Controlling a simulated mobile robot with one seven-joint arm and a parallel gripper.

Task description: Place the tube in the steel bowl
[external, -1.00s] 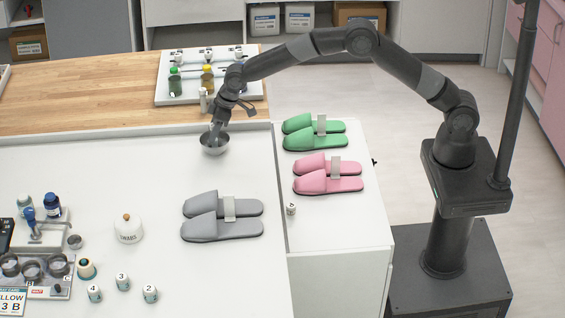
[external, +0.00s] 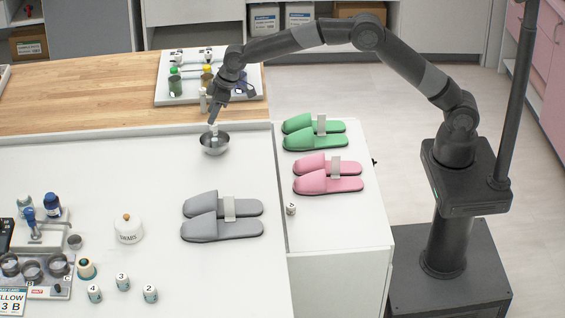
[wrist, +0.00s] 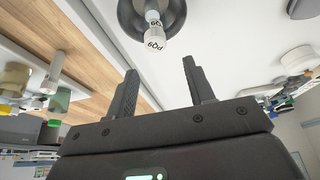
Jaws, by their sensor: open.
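The steel bowl (external: 214,148) sits on the white counter near its back edge. The tube (external: 214,130), pale with a white cap, stands in the bowl and rises above its rim. My gripper (external: 214,117) is just above the tube. In the wrist view my gripper (wrist: 160,80) is open, with nothing between its fingers, and the tube is beyond the fingertips.
A white tray (external: 180,98) with green- and yellow-capped bottles stands behind, on the wood top. Grey slippers (external: 215,230) lie in front of the bowl. Green slippers (external: 310,138) and pink slippers (external: 325,185) are to the right. The counter left of the bowl is clear.

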